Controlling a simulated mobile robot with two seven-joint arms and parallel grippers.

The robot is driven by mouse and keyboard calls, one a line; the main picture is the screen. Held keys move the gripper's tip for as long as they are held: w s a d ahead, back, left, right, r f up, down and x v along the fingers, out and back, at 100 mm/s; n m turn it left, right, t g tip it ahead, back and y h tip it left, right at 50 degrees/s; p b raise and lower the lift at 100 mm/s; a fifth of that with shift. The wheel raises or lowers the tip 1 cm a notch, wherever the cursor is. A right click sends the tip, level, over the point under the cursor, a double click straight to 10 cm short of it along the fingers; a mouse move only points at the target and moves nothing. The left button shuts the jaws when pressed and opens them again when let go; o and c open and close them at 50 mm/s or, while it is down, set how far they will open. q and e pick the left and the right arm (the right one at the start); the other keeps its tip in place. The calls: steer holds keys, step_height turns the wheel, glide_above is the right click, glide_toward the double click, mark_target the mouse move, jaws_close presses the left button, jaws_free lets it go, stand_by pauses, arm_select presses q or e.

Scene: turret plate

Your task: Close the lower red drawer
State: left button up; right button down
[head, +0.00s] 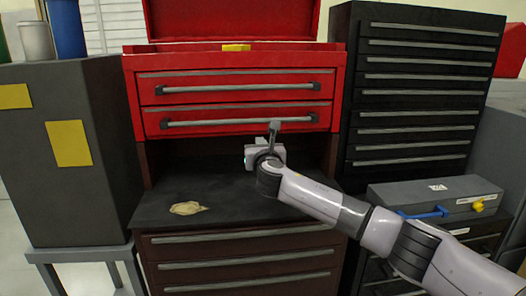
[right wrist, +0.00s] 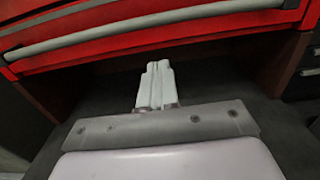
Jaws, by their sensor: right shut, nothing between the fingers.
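The lower red drawer (head: 215,118) is in the red tool chest at the centre of the head view, with a long grey bar handle. Its front looks about flush with the chest; I cannot tell whether a small gap is left. It also fills the top of the right wrist view (right wrist: 200,45). My right gripper (head: 274,127) is just in front of the drawer's lower edge, right of centre. In the right wrist view its fingers (right wrist: 158,68) are shut, empty, and point toward the drawer's underside. Whether they touch it is unclear. My left gripper is not in view.
The upper red drawer (head: 235,88) looks shut above it. A dark worktop (head: 240,205) below holds a crumpled tan cloth (head: 188,208). A black drawer cabinet (head: 415,90) and a grey case (head: 435,195) stand right. A dark grey cabinet (head: 65,180) stands left.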

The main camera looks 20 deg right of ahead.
steer(key=shift+v, duration=2.4)
